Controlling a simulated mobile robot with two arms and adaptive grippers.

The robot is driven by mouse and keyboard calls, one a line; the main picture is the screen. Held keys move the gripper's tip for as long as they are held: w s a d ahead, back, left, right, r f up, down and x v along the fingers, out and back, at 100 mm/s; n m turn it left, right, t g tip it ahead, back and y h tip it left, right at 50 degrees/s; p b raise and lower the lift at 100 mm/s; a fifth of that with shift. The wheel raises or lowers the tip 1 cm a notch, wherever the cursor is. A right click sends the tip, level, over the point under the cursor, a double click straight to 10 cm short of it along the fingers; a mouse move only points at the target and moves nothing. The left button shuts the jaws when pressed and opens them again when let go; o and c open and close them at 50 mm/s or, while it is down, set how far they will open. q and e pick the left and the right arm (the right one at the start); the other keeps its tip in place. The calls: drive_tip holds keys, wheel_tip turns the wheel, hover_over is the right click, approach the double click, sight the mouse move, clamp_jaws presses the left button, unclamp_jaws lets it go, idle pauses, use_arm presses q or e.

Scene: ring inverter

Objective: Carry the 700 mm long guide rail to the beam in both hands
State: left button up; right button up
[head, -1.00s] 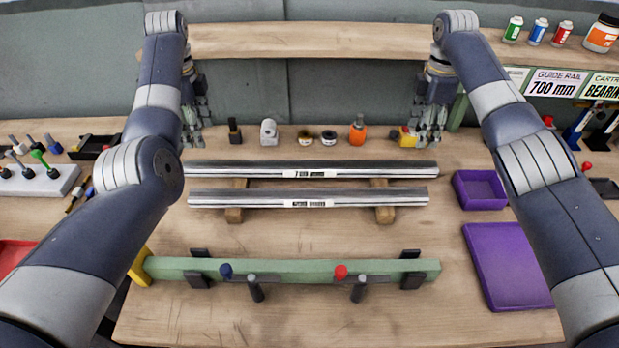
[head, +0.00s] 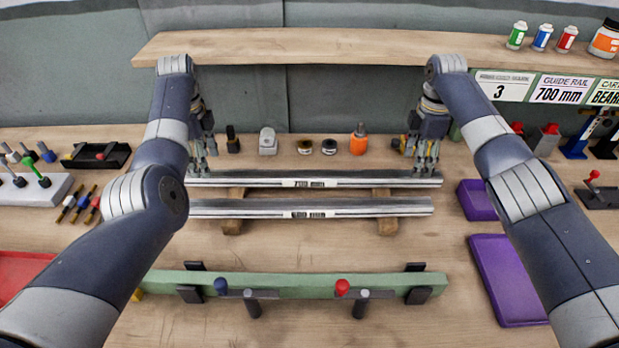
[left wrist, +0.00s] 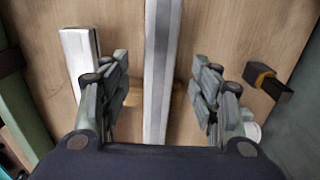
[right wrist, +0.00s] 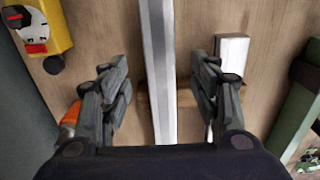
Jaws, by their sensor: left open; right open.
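Two silver rails lie side by side on wooden blocks; their labels are too small to read surely. The far guide rail (head: 260,179) looks slightly longer than the near rail (head: 260,208). My left gripper (head: 201,160) is open over the far rail's left end, and my right gripper (head: 423,160) is open over its right end. In the left wrist view the far rail (left wrist: 159,75) runs between the spread fingers. In the right wrist view it (right wrist: 158,75) also runs between them, untouched as far as I can see. The green beam (head: 310,285) lies nearer me.
The beam carries clamps with a blue knob (head: 221,286) and a red knob (head: 342,287). Small parts, including an orange bottle (head: 358,142), stand behind the rails. Purple trays (head: 508,280) are at right. A shelf (head: 310,46) spans the back. Bench between rails and beam is clear.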

use_arm(q)
wheel_tip(320, 180, down, 5)
drive_tip(key=shift+f, duration=0.1)
use_arm(e)
wheel_tip(320, 180, down, 5)
drive_tip(key=shift+f, duration=0.1)
use_arm(q)
clamp_jaws()
use_arm(e)
clamp_jaws()
use_arm(q)
drive_tip(key=shift+w+r, duration=0.15)
drive_tip(key=shift+r, duration=0.15)
use_arm(e)
drive_tip(key=shift+w+r, duration=0.15)
drive_tip(key=shift+r, duration=0.15)
